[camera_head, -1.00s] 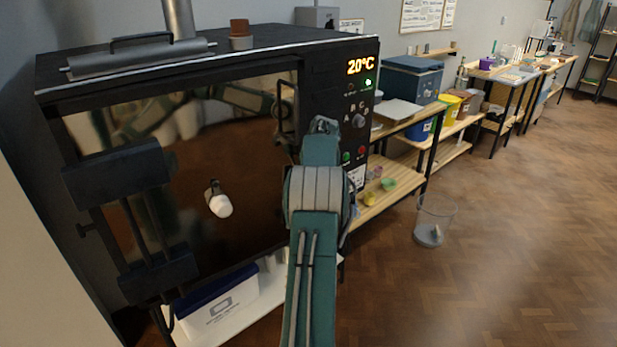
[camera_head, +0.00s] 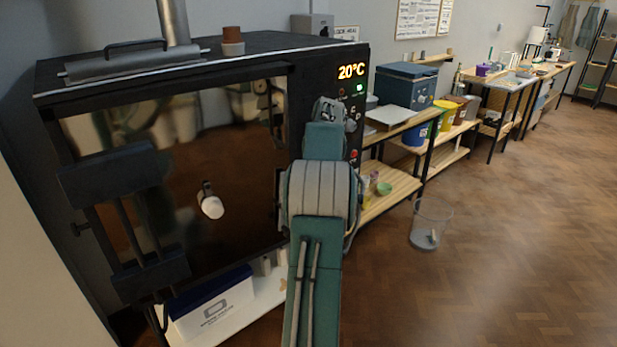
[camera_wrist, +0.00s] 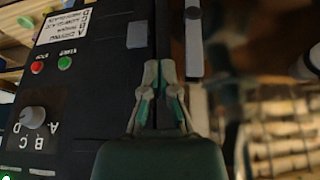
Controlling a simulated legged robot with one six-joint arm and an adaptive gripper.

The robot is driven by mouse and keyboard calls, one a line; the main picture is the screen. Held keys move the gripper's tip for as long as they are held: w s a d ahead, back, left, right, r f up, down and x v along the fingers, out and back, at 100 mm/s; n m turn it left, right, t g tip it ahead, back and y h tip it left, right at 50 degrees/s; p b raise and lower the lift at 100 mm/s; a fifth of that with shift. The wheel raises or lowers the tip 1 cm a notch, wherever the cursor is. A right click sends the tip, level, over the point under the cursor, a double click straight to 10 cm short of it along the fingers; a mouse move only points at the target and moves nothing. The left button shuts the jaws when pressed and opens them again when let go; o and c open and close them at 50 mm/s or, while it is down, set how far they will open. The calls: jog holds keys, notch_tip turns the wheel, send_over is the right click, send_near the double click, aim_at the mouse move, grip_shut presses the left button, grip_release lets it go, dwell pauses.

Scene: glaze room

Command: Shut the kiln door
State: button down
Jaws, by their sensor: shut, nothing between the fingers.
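The kiln (camera_head: 200,55) fills the left of the head view. Its brown, mirror-like door (camera_head: 235,215) covers the front, with a pale plug (camera_head: 210,203) near the middle and dark hinge brackets at the left. The door's right edge lies close to the control panel; I cannot tell whether it is fully flush. In the wrist view my gripper (camera_wrist: 160,68) is shut and empty, its fingertips beside the dark strip between the control panel (camera_wrist: 85,85) and a grey vertical bar (camera_wrist: 193,45). In the head view my arm hides the gripper and part of the door's right edge.
A blue-lidded white box (camera_head: 212,303) sits on the shelf under the kiln. A wooden bench (camera_head: 395,190) and a clear bin (camera_head: 430,225) stand to the right. The wooden floor farther right is clear.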

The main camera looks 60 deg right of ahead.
jog(key=s+d+f+g+h, duration=0.2)
jog(key=s+d+h, duration=0.2)
jog(key=s+d, duration=0.15)
jog(key=n+t+h, duration=0.3)
jog(key=n+t, duration=1.1)
jog(key=n, duration=0.4)
send_near(276, 166)
jog(key=x, duration=0.8)
jog(key=shift+s, duration=0.1)
